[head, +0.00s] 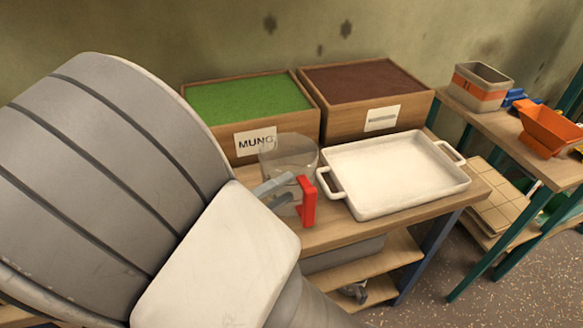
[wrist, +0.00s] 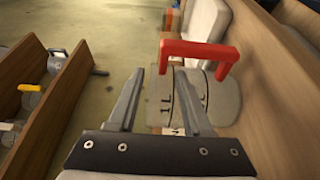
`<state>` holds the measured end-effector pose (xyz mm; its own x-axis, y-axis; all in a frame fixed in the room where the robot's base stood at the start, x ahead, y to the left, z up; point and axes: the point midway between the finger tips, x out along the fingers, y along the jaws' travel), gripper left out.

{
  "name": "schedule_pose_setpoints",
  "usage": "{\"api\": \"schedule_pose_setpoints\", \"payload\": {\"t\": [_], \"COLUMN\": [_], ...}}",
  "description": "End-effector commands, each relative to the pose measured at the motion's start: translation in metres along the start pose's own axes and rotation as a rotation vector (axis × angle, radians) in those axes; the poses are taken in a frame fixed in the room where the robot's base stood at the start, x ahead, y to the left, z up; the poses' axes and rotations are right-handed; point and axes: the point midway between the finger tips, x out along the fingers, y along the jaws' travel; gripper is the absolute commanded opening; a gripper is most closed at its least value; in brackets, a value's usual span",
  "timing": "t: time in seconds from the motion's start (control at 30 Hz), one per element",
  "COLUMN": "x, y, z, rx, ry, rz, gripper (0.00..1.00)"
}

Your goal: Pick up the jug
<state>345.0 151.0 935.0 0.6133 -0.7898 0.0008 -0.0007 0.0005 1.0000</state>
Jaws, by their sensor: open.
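The jug (head: 283,153) is a clear cylinder with a red handle (head: 307,203) and stands on the wooden table, in front of the MUNG box. Its handle faces me. My gripper (head: 275,190) is open at the handle, with its grey fingers over the lower front of the jug. In the wrist view my open fingers (wrist: 160,73) point at the red handle (wrist: 198,49); its left end shows between the fingertips and the rest extends to the right. The jug's 1L marking (wrist: 168,98) shows between the fingers. I cannot tell whether the fingers touch the handle.
A white tray (head: 395,170) stands close to the jug's right. Behind are a box of green grains labelled MUNG (head: 250,105) and a box of brown grains (head: 370,85). A second table at right holds a striped bin (head: 478,88) and an orange scoop-like container (head: 548,130).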

Motion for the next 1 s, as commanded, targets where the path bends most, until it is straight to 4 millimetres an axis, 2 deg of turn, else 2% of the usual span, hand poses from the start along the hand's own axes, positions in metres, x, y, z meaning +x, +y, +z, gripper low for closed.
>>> {"api": "schedule_pose_setpoints", "payload": {"t": [0.1, 0.37, 0.63, 0.93, 0.97, 1.0], "x": [0.019, 0.038, 0.076, 0.083, 0.083, 0.082], "y": [-0.001, -0.003, -0.006, -0.005, -0.005, -0.005], "z": [0.001, 0.001, 0.003, 0.003, 0.003, 0.003], "rx": [0.000, 0.000, 0.000, -0.001, -0.001, 0.000], "ry": [-0.002, -0.002, -0.003, 0.000, 0.000, 0.000], "rz": [-0.001, -0.001, -0.001, -0.001, -0.001, -0.001], "gripper": [0.50, 0.50, 0.50, 0.50, 0.48, 0.41]}}
